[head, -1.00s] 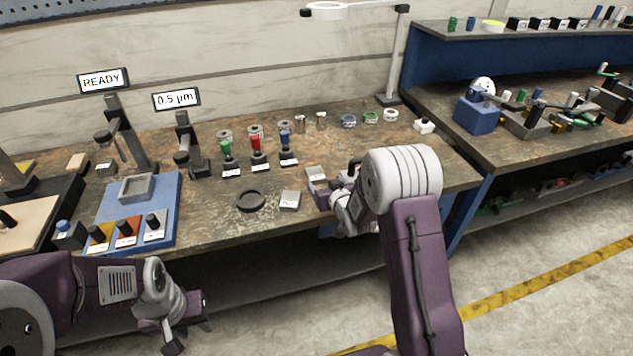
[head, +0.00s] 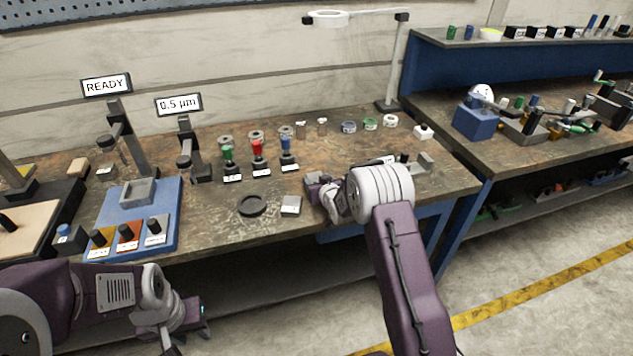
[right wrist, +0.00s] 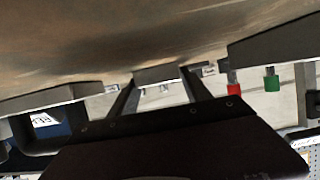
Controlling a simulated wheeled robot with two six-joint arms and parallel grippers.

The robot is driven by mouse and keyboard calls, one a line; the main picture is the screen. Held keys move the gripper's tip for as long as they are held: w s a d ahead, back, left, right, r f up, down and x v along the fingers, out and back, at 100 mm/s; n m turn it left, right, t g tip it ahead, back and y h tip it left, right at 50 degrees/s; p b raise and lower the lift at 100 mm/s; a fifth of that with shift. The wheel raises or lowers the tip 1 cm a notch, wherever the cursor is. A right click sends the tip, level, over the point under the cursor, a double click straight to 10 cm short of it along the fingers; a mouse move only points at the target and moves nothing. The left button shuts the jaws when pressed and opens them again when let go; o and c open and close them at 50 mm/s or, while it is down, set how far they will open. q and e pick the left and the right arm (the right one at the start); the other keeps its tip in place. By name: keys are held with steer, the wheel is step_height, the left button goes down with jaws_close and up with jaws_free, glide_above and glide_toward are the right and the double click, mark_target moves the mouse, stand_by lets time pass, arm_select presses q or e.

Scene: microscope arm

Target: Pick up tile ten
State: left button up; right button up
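Small grey tiles lie near the bench's front edge in the head view; their numbers are too small to read, so I cannot tell which is tile ten. One tile (head: 291,205) lies just left of my right gripper (head: 322,194). Another (head: 314,179) is partly hidden by that gripper. In the right wrist view my right gripper (right wrist: 158,84) has its fingers apart, with a grey block (right wrist: 158,75) between or just beyond the tips; contact cannot be told. My left gripper (head: 182,325) is low in front of the bench, away from the tiles; its finger gap is unclear.
A dark round dish (head: 253,206) lies left of the tiles. Green, red and blue-topped stands (head: 258,155) are behind it. A blue base (head: 170,190) with knobs is at left. A lamp stand (head: 392,70) rises at the back.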

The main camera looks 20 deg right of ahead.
jaws_close()
steer(key=shift+r, duration=0.1)
steer(key=shift+w, duration=0.1)
steer(key=shift+r, duration=0.55)
step_height(320, 180, up, 3)
steer(key=shift+f, duration=0.15)
steer(key=s+d+r+p, duration=0.2)
steer(key=s+d+r, duration=0.5)
steer(key=s+d, duration=0.15)
step_height(320, 180, up, 7)
steer(key=w+p, duration=0.1)
steer(key=p, duration=0.5)
steer(key=shift+d+p, duration=0.25)
steer(key=shift+p, duration=0.05)
